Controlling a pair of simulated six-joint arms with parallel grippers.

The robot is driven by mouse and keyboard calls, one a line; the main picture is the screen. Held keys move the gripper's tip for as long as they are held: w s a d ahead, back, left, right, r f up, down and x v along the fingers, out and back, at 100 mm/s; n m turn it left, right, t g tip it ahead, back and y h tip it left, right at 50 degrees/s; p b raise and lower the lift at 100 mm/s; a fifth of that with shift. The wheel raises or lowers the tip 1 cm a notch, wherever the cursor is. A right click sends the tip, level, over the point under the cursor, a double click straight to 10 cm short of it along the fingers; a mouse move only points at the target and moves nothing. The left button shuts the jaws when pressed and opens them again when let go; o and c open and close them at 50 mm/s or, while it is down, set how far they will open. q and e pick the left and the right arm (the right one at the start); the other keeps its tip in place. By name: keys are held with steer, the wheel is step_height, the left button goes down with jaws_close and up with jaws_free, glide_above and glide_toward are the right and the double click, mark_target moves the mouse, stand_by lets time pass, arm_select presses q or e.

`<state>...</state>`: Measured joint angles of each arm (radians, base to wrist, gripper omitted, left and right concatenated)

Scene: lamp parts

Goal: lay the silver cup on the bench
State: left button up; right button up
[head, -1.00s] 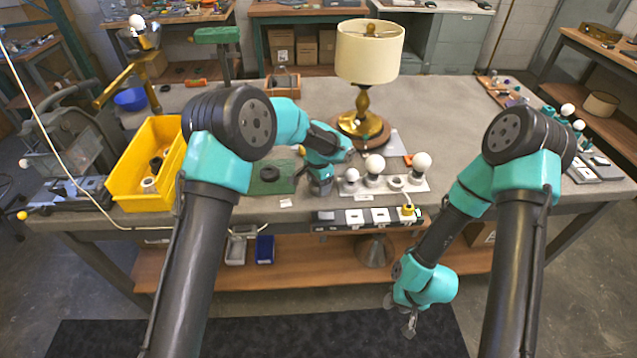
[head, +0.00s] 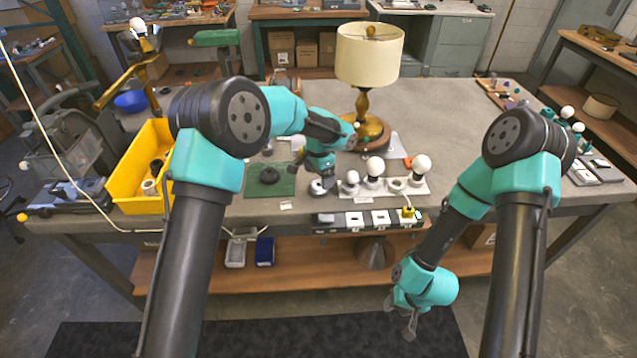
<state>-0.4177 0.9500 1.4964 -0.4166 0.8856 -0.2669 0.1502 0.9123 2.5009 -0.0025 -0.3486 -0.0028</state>
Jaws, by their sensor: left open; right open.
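A small silvery round piece, apparently the silver cup (head: 317,188), is on the bench (head: 455,130) near its front edge, between the green mat and the white bulb strip. My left gripper (head: 324,182) points down right at it and is open. The wrist hides part of the piece, and I cannot tell whether the fingers touch it. My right gripper (head: 410,328) is open and hangs low in front of the bench, far from the cup.
The green mat (head: 285,188) with a dark disc lies left of the cup. The bulb strip (head: 408,188) with white bulbs is close on the right. A lamp (head: 368,55) stands behind; a yellow bin (head: 130,180) is at left. The bench's right middle is clear.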

arm_select(q)
step_height(320, 180, up, 7)
stand_by(0.3)
